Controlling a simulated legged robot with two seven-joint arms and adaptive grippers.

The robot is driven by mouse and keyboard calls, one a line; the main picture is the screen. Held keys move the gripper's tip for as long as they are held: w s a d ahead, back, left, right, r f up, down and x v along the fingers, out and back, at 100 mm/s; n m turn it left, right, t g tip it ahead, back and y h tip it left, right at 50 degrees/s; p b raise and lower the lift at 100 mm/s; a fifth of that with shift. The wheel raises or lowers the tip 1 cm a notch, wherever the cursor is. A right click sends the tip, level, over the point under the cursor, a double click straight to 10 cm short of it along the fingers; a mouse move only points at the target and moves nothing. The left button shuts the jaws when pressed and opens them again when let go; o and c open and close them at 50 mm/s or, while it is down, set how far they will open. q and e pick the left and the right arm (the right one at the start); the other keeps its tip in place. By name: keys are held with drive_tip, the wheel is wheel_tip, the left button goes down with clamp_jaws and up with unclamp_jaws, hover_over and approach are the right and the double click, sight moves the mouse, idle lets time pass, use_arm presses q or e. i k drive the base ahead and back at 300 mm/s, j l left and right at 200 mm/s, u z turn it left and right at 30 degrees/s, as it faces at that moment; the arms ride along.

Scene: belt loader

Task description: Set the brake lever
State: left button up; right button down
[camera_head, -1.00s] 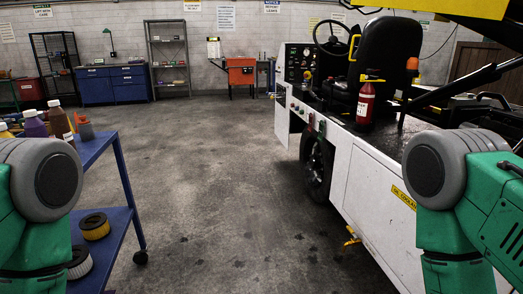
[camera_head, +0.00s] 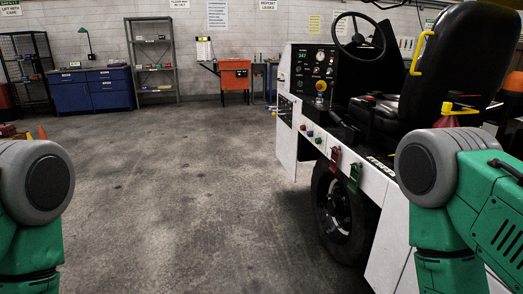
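The white belt loader (camera_head: 388,235) stands on the right, with its steering wheel (camera_head: 358,35), black seat (camera_head: 445,65) and gauge panel (camera_head: 316,65). A dark lever-like part (camera_head: 343,125) lies low between panel and seat. A red handle (camera_head: 335,158) and a green handle (camera_head: 354,175) hang on the side edge. I cannot tell which part is the brake lever. Green and grey links of both my arms show at the left and right edges. Neither gripper is in view.
A white side door (camera_head: 287,140) stands by the front wheel (camera_head: 338,212). A blue cabinet (camera_head: 92,90), a grey shelf (camera_head: 154,65) and an orange tool chest (camera_head: 235,76) line the back wall. The grey floor in the middle is clear.

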sight(341, 122)
drive_tip(key=i, duration=1.15)
drive_tip(key=i+l+u, duration=0.1)
drive_tip(key=i, duration=1)
